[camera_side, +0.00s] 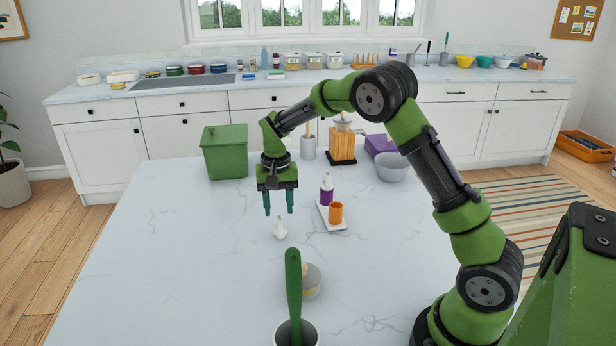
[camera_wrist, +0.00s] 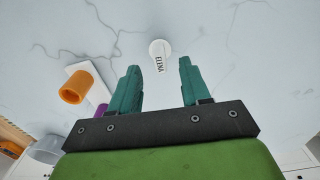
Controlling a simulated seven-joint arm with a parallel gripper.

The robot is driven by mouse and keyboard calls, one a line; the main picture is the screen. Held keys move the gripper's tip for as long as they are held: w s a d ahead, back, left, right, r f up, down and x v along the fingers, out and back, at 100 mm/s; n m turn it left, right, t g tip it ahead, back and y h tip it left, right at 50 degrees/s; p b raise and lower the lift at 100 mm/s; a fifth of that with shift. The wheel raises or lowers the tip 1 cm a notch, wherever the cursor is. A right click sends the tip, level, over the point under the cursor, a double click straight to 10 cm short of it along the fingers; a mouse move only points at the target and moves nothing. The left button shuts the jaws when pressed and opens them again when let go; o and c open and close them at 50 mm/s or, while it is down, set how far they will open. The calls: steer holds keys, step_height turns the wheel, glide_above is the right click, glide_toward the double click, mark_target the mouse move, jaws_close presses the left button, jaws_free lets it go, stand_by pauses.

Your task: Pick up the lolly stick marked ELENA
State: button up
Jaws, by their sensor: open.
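The lolly stick marked ELENA (camera_wrist: 159,50) shows in the wrist view as a small white piece with a rounded end and dark lettering. In the side view a small white piece (camera_side: 280,229) on the table, below my gripper, appears to be the same thing. My gripper (camera_side: 279,208) points down over the table, open and empty. In the wrist view the lolly stick lies just beyond the fingertips of my gripper (camera_wrist: 158,66), in line with the gap between them. I cannot tell the exact height between them.
A white tray (camera_side: 325,220) with an orange cup (camera_side: 336,213) and a purple bottle (camera_side: 326,190) stands right of my gripper. A green bin (camera_side: 225,152) stands behind left. A pot with a green handle (camera_side: 293,290) is in front. The table's left side is clear.

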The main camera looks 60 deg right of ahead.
mark_target(279, 218)
steer(key=f, duration=0.5)
steer(key=shift+w+d+f, duration=0.15)
steer(key=shift+d+f, duration=0.05)
steer(key=shift+f, duration=0.1)
steer(key=shift+c, duration=0.2)
jaws_close()
